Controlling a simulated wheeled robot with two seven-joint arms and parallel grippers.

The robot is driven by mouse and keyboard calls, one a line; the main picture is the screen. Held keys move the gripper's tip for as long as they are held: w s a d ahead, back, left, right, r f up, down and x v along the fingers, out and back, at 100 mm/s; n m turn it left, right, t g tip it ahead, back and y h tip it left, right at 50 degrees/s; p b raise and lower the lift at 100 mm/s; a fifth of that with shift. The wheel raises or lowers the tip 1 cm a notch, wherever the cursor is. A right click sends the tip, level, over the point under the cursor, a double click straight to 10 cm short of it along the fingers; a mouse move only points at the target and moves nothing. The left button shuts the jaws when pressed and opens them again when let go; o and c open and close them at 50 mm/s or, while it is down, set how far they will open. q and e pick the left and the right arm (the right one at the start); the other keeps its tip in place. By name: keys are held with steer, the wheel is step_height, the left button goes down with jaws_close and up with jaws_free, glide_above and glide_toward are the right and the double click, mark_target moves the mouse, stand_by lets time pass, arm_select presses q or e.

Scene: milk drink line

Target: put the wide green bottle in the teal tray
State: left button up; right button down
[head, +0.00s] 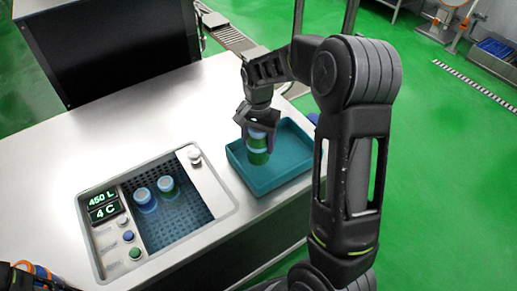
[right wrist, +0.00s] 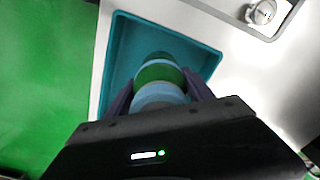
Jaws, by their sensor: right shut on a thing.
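The wide green bottle (head: 258,157), with pale blue and green bands, is held upright or nearly so in my right gripper (head: 257,140). The gripper is shut on it from above. It also shows between the two fingers in the right wrist view (right wrist: 159,74). The teal tray (head: 285,182) is a shallow open box at the table's right edge. The bottle is over or inside the tray; I cannot tell whether its base touches the floor. The tray floor around it looks empty in the right wrist view (right wrist: 122,50).
A sunken basin (head: 225,207) with a perforated floor lies left of the tray. Two blue bottles with pale tops (head: 146,203) (head: 167,190) stand in it. A display and buttons (head: 104,205) sit at its left. Bare steel table lies behind.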

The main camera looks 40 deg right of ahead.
mark_target(258, 150)
steer(key=shift+f, duration=1.75)
steer(key=shift+f, duration=0.2)
steer(key=shift+c, duration=2)
jaws_free()
steer(key=shift+r, duration=0.15)
step_height(258, 150, up, 12)
steer(key=shift+r, duration=0.1)
